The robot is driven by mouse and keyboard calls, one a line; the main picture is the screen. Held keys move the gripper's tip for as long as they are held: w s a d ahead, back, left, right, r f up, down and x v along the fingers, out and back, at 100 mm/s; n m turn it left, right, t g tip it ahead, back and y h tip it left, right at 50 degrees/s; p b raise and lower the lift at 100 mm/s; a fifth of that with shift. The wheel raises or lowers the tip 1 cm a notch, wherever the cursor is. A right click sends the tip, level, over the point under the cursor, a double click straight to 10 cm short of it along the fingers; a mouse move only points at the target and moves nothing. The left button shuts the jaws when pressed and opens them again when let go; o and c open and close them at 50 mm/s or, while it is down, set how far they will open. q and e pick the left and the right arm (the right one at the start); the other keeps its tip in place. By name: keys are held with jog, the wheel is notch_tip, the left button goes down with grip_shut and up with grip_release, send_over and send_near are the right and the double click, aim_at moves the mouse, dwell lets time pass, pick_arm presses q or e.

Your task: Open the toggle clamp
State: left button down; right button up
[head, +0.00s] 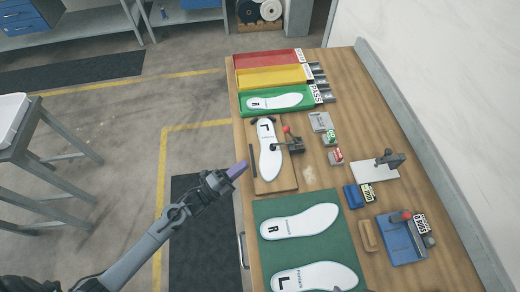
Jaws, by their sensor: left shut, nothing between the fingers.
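The toggle clamp (295,144) is a dark metal clamp with a red-tipped handle (286,130). It stands at the right side of a wooden fixture board (278,186). A white insole marked L (270,160) lies on the board, and the clamp's dark arm reaches left to the insole's edge. Whether it presses on the insole is too small to tell. My left gripper (238,170), with purple fingers, is shut and empty at the bench's left edge, left of the board and apart from the clamp. A small greyish tip at the bottom edge may be my right gripper.
Red (268,58), yellow (270,77) and green (262,100) trays stand at the bench's far end; the green one holds an insole. A green mat (272,212) with two insoles lies in front. Small blocks, a stand (375,171) and a blue device (398,240) stand right.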

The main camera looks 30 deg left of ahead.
pick_arm(q)
jog(key=shift+w+f+b, duration=0.45)
jog(key=shift+w+f, duration=0.1)
jog(key=shift+w+d+r+h+b, duration=0.15)
jog(key=shift+w+h+b, duration=0.2)
jog(key=shift+w, duration=0.2)
jog(key=shift+w+d+r, duration=0.25)
jog(key=shift+w, duration=0.25)
jog(key=x, duration=1.2)
jog(key=shift+w+p, duration=0.25)
jog(key=shift+p, duration=0.2)
